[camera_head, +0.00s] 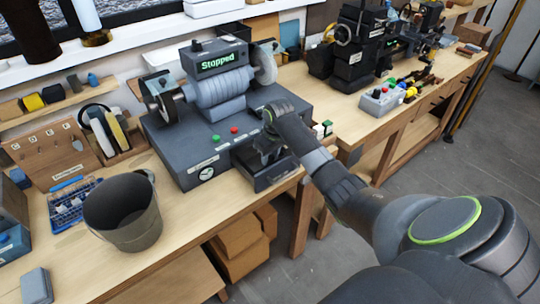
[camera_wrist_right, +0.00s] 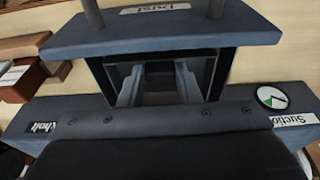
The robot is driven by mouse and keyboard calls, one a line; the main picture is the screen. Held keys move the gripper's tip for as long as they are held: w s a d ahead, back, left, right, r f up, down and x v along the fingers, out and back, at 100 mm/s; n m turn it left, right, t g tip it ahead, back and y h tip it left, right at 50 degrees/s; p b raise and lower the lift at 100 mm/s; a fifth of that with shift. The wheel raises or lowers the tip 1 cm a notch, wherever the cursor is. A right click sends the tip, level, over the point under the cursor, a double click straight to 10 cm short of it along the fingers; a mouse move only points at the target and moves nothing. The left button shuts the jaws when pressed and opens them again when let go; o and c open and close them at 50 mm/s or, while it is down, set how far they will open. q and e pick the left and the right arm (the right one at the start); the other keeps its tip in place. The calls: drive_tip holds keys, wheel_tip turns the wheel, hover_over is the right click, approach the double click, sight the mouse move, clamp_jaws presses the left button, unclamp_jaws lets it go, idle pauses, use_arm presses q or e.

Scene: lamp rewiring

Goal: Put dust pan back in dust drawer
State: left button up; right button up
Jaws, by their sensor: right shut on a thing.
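The dust drawer (camera_head: 278,178) stands pulled out from the front of the grey grinder base. In the right wrist view its front panel (camera_wrist_right: 160,32) carries an upside-down "Dust" label. My right gripper (camera_head: 268,150) points down over the open drawer. It is shut on the dust pan (camera_wrist_right: 158,88), which looks to be between the drawer's walls; I cannot tell whether it rests on the drawer's bottom. My dark gripper and arm hide much of the pan in the head view. My left gripper is in neither view.
The grinder's display (camera_head: 218,61) reads "Stopped". A dark bucket (camera_head: 122,215) stands on the bench to the left. A round gauge (camera_wrist_right: 272,97) is beside the drawer. A small control box (camera_head: 382,100) sits on the right bench. Cardboard boxes (camera_head: 238,238) lie below the bench.

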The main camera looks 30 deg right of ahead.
drive_tip(key=o, duration=0.7)
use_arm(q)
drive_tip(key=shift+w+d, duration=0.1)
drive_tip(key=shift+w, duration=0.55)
use_arm(e)
drive_tip(key=shift+o, duration=1.3)
drive_tip(key=shift+r, duration=0.1)
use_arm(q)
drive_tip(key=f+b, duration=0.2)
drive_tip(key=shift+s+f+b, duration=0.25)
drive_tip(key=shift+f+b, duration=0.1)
use_arm(e)
wheel_tip(320, 180, up, 12)
drive_tip(key=s, duration=0.2)
drive_tip(key=shift+s, duration=0.25)
drive_tip(key=shift+d, duration=0.1)
